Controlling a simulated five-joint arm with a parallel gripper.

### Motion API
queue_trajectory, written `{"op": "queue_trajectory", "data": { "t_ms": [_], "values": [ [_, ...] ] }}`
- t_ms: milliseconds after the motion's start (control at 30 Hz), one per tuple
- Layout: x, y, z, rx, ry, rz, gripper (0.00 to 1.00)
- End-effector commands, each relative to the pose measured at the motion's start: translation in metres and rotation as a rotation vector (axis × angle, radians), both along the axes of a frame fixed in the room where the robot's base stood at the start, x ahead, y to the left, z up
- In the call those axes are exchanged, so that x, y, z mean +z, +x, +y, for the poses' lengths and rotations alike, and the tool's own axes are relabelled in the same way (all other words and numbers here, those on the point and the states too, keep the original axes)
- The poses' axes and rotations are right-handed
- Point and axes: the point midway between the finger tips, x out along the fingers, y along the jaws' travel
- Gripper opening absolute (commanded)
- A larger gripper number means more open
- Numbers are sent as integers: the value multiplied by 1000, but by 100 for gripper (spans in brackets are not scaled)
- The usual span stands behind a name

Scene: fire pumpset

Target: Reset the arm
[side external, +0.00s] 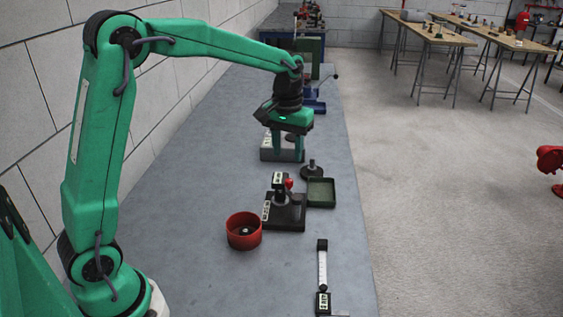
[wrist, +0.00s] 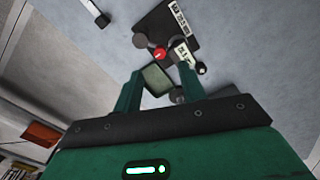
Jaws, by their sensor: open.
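My gripper (side external: 288,156) hangs from my green arm above the grey bench, with its two fingers pointing down. It is open, and nothing shows between the fingers. In the side view the fingers overlap a grey box (side external: 268,154), partly hiding it; I cannot tell the height between them. In the wrist view my gripper (wrist: 160,68) shows its two fingers spread apart, with a green tray (wrist: 157,78) visible beyond them. The tray (side external: 321,192) sits on the bench toward the camera from the gripper.
A black device (side external: 288,215) with a red knob (side external: 289,183) stands beside the tray. A dark round-based part (side external: 312,172) stands behind the tray. A red round bowl (side external: 243,232) and a white-scaled bar (side external: 322,270) are nearer the camera. A block wall lines the left.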

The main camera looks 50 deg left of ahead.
Motion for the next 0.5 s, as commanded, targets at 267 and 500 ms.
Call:
{"op": "queue_trajectory", "data": {
  "t_ms": [267,500],
  "values": [
    [30,-35,-8,-60,8,-74,41],
    [53,-77,-15,-127,19,-154,41]
  ]
}}
